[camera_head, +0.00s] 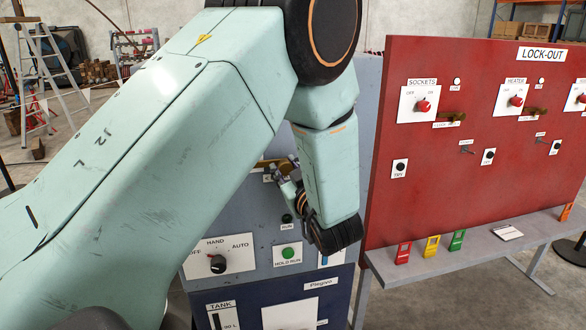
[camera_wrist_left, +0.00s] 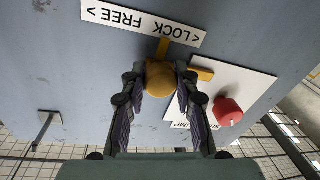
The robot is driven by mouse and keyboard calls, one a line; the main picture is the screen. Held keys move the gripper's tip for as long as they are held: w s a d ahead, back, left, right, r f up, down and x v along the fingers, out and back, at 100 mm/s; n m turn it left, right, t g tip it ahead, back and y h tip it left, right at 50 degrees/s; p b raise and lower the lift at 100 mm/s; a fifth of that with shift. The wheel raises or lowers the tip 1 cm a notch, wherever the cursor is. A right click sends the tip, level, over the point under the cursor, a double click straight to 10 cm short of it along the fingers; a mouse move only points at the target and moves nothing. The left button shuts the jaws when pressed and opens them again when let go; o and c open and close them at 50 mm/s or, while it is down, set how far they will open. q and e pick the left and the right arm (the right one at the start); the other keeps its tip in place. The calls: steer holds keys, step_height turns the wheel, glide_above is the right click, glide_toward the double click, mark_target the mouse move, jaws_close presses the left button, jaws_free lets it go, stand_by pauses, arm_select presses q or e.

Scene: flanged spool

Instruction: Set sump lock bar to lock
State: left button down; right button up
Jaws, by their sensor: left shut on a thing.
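The sump lock bar shows in the left wrist view as a yellow rounded knob (camera_wrist_left: 160,76) between the fingers of my left gripper (camera_wrist_left: 154,88), with a yellow piece (camera_wrist_left: 203,74) to its right. The gripper is shut on the knob. Above it is the upside-down LOCK FREE label (camera_wrist_left: 143,23); a short yellow stem points up to the label's lower edge. In the head view my left gripper (camera_head: 287,188) is at the upper part of the grey-blue panel, by a yellow bar (camera_head: 272,163), and my arm hides much of this. My right gripper is out of view.
A red knob (camera_wrist_left: 228,112) on a white SUMP plate stands close to the right finger in the wrist view. A HAND/AUTO switch (camera_head: 217,264) and green button (camera_head: 288,253) sit lower on the panel. The red LOCK-OUT board (camera_head: 440,185) stands to the right.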

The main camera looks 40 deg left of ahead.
mark_target(285, 162)
arm_select(q)
steer(key=c, duration=1.4)
jaws_free()
steer(key=shift+a+r, duration=0.1)
steer(key=shift+r, duration=0.05)
steer(key=o, duration=0.4)
steer(key=shift+s+a, duration=0.25)
steer(key=shift+s, duration=0.05)
steer(key=shift+w+d, duration=0.25)
steer(key=shift+d, duration=0.05)
steer(key=shift+r, duration=0.15)
step_height(285, 162, up, 8)
steer(key=shift+s+r, duration=0.1)
steer(key=shift+r, duration=0.6)
steer(key=shift+a, duration=0.1)
steer(key=shift+r, duration=0.1)
